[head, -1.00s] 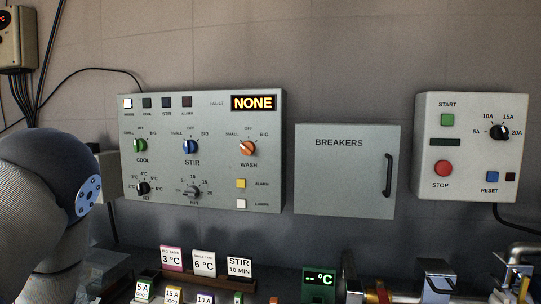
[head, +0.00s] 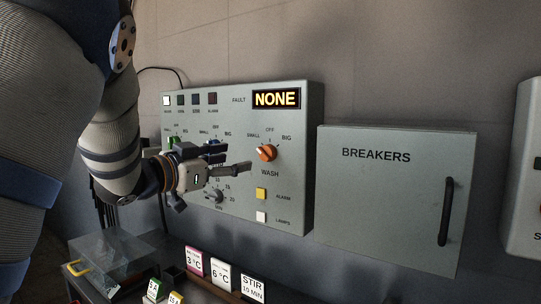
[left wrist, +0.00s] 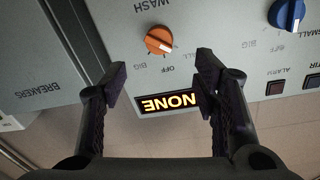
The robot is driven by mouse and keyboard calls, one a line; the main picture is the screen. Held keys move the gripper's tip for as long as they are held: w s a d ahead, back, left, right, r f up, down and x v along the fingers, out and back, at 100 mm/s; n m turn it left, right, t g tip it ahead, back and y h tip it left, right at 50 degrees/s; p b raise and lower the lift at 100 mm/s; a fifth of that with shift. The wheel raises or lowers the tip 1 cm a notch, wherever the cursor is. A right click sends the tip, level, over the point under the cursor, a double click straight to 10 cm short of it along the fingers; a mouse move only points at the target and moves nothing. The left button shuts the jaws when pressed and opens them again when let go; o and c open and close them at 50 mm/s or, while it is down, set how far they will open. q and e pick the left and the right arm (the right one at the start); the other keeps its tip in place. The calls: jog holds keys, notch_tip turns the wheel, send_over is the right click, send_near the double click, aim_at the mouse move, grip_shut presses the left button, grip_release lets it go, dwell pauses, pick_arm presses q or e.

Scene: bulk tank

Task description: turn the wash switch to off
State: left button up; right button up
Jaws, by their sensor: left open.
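The wash switch (head: 266,153) is an orange knob on the grey control panel (head: 290,215), right of my left gripper in the head view. Its pale pointer mark leans up-left, toward SMALL; OFF is printed above it. My left gripper (head: 232,160) is open and empty, in front of the panel, with its fingers pointing right. In the left wrist view the panel appears upside down. There the wash switch (left wrist: 159,40) lies beyond and between the open fingertips, apart from both. My right gripper is not in view.
The blue stir knob (left wrist: 287,15) is close by, partly hidden by my gripper in the head view. The grey breakers box (head: 390,200) with its black handle stands right of the panel. Cards (head: 220,274) and a clear box (head: 115,262) are below.

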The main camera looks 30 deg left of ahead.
aim_at(261, 155)
pick_arm(q)
jog(key=w, duration=0.3)
jog(key=w+d, duration=0.1)
jog(key=w, duration=0.6)
jog(key=shift+d+f, duration=0.1)
jog(key=shift+d, duration=0.2)
jog(key=c, duration=1.1)
